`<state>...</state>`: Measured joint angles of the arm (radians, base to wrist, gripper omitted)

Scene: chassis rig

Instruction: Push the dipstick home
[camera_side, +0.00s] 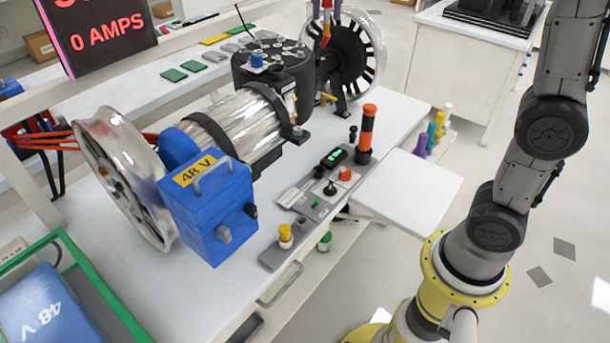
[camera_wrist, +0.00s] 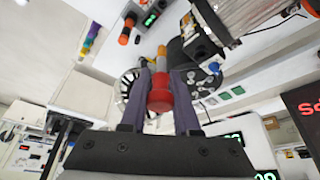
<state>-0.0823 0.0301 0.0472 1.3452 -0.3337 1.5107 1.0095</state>
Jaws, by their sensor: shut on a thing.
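My gripper (camera_side: 326,16) shows only as purple fingertips at the top edge of the side view, above and behind the black drum (camera_side: 262,78). It is shut on a red-and-orange piece (camera_wrist: 160,92), which points away from the wrist and also shows in the side view (camera_side: 326,32). I cannot tell whether this piece is the dipstick. A thin dark rod (camera_side: 244,20) rises tilted above the drum's top, near a blue cap (camera_side: 257,60). The drum's fittings show in the wrist view, beyond the held piece; the distance between them is unclear.
A spoked wheel (camera_side: 374,48) stands beside the drum, close to the held piece. A shiny cylinder (camera_side: 238,118), a blue 48 V box (camera_side: 212,215) and an orange-and-black upright cylinder (camera_side: 367,128) stand on the white bench (camera_side: 394,112). A sign (camera_side: 98,32) reads 0 AMPS.

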